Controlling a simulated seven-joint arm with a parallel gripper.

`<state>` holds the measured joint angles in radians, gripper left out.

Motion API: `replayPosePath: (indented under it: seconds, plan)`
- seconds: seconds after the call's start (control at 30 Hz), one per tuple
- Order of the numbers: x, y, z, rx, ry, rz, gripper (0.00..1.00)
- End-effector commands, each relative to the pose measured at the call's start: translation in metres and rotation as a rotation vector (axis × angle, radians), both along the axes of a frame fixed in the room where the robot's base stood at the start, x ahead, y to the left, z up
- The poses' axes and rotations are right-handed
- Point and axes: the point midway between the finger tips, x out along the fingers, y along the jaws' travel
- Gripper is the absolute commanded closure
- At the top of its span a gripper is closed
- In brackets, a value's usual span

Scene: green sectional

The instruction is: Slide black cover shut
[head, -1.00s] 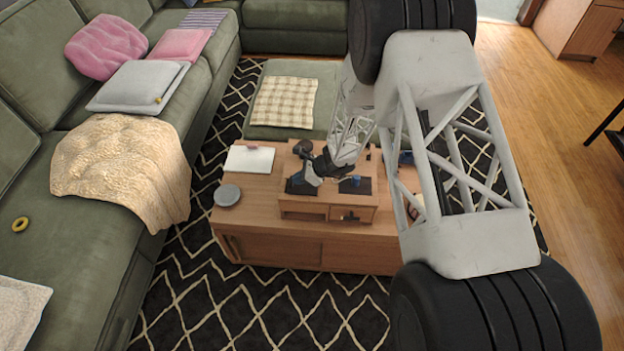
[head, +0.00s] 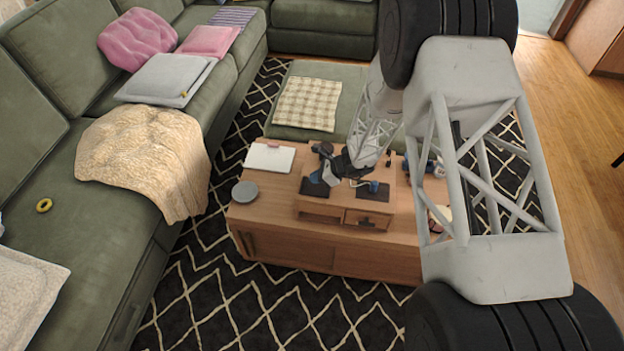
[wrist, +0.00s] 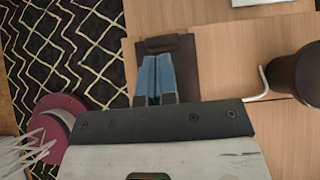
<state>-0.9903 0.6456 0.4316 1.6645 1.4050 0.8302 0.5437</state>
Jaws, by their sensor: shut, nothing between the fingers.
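A small wooden box (head: 329,209) stands on the coffee table, with two black panels on its top: a left panel (head: 314,188) and a right panel (head: 373,194). In the wrist view a black cover (wrist: 184,68) lies under my fingers, with a raised dark ridge (wrist: 160,43) near its far edge. It appears to be the right panel. My gripper (wrist: 150,61) is shut, its blue fingers together over the cover; their tips (head: 374,186) also show in the head view. I cannot tell whether they touch the cover. The fingers hide part of it.
A dark rounded object (wrist: 294,76) stands right of my gripper in the wrist view. A pink round thing (wrist: 52,124) is at left. On the coffee table (head: 275,225), a grey disc (head: 244,192) and white board (head: 270,158) lie left of the box.

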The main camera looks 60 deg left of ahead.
Motion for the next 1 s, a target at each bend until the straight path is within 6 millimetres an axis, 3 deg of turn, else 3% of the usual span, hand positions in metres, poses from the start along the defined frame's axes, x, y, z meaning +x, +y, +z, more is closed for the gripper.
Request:
replayPosePath:
  seconds: [0.5, 1.0]
  plan:
    - [0.037, -0.035, 0.046, 0.002, -0.002, -0.002, 1.00]
    - [0.042, -0.040, 0.052, 0.001, -0.001, -0.001, 1.00]
